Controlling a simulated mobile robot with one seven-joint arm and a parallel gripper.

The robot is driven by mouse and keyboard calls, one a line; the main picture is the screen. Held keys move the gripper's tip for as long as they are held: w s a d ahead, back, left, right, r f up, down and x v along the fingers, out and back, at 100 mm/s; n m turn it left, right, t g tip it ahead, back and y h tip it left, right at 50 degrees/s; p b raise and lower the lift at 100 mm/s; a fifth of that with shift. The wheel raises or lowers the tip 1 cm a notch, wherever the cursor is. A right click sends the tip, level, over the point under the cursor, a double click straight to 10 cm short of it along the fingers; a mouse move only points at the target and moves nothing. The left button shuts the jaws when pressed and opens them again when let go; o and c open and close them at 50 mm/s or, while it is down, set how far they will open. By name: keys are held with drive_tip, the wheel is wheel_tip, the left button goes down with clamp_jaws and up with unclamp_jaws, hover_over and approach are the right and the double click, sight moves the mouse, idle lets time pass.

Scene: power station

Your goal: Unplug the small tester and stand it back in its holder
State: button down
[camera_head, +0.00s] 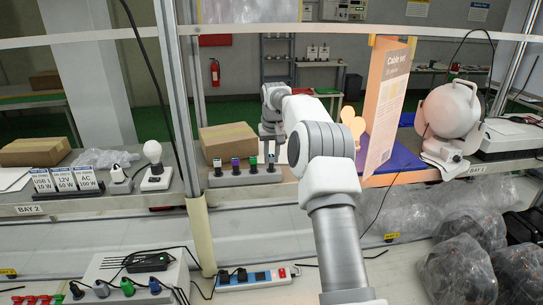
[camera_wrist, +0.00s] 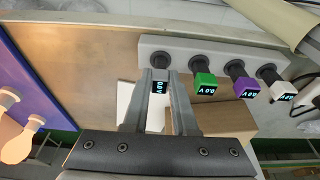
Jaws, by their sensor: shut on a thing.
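My gripper (camera_wrist: 161,80) is shut on a small black tester (camera_wrist: 159,86), whose display reads 0.0V. The tester is at the end of a light grey block (camera_wrist: 219,52), in line with a dark round seat there; I cannot tell how deep it sits. Green (camera_wrist: 204,84), purple (camera_wrist: 246,87) and white (camera_wrist: 283,91) testers stand in the same block.
Cardboard box (camera_head: 228,138) behind the block. An orange panel (camera_head: 387,105) stands on a blue mat (camera_head: 405,158) to the right. A blue-and-white power strip (camera_head: 255,279) with black plugs lies on the lower bench. A metal post rises left of the block.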

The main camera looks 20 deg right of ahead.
idle(0.5)
drive_tip(key=c, duration=0.6)
unclamp_jaws()
drive_tip(key=d+v, duration=0.1)
drive_tip(key=v, duration=1.6)
drive_tip(key=s+a+r+n+t+b, duration=0.1)
drive_tip(key=s+a+r, duration=0.1)
drive_tip(key=s+a, duration=0.2)
drive_tip(key=s+a+r+b, duration=0.1)
drive_tip(key=s+a+r, duration=0.2)
drive_tip(key=s+a, duration=0.15)
drive_tip(key=s+a+f+b, duration=0.1)
drive_tip(key=s+a+f, duration=0.15)
drive_tip(key=s, duration=0.55)
drive_tip(key=s+a+f+n+t+b, duration=0.1)
drive_tip(key=s+f+b, duration=0.15)
drive_tip(key=s, duration=0.45)
drive_tip(key=s+a+f, duration=0.1)
drive_tip(key=s+f, duration=0.2)
drive_tip(key=s, duration=0.5)
drive_tip(key=shift+t+y, duration=0.3)
drive_tip(key=shift+t, duration=0.1)
drive_tip(key=s+f, duration=0.3)
drive_tip(key=s+a+f+b, duration=0.1)
drive_tip(key=s+f, duration=0.3)
drive_tip(key=s+f+b, duration=0.1)
drive_tip(key=s+f, duration=0.2)
drive_tip(key=shift+s+a+f, duration=0.25)
drive_tip(key=shift+s+f, duration=0.05)
